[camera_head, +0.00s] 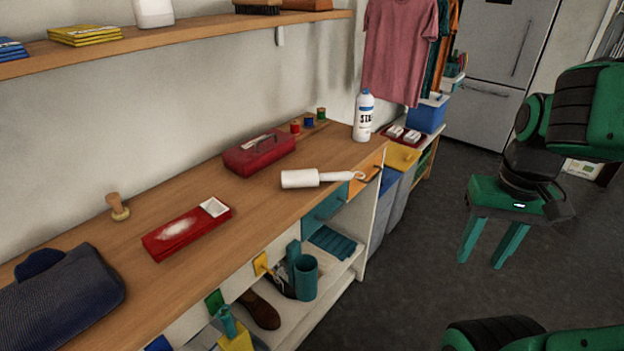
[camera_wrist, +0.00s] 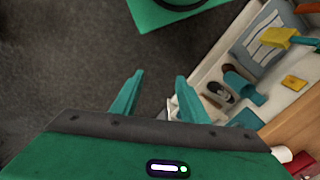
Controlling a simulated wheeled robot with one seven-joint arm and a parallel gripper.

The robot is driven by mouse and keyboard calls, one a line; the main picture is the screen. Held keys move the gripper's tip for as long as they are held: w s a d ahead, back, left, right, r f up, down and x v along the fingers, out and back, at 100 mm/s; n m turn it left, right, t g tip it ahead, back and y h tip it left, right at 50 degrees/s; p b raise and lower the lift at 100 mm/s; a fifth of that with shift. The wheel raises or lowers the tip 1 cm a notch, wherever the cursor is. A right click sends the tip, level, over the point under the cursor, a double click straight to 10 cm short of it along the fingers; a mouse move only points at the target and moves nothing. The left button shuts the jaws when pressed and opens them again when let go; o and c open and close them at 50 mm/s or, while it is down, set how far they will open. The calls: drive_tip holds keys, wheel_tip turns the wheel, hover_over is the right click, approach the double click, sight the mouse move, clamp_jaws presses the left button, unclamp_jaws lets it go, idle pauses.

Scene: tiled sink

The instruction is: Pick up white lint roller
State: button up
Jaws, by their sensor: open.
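The white lint roller (camera_head: 302,179) lies on its side on the wooden counter (camera_head: 225,262), near the front edge. Its handle points right, towards that edge. My gripper (camera_head: 483,259) is to the right of the counter, over the dark floor, pointing down with its two teal fingers apart and nothing between them. It is well apart from the roller. In the wrist view my gripper (camera_wrist: 152,98) also shows open and empty over the floor. A white rounded piece at the lower right of the wrist view (camera_wrist: 281,154) may be part of the roller; I cannot tell for sure.
The floor around my gripper is clear.

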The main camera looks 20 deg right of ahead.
drive_tip(key=w+a+r+n+t, duration=0.2)
drive_tip(key=w+n, duration=0.5)
drive_tip(key=w, duration=0.5)
drive_tip(key=n+t+y, duration=0.3)
drive_tip(key=n+y, duration=0.1)
drive_tip(key=n, duration=1.2)
approach(327, 174)
drive_tip(key=shift+x, duration=4.6)
drive_tip(key=shift+s, duration=0.1)
drive_tip(key=shift+c, duration=0.2)
clamp_jaws()
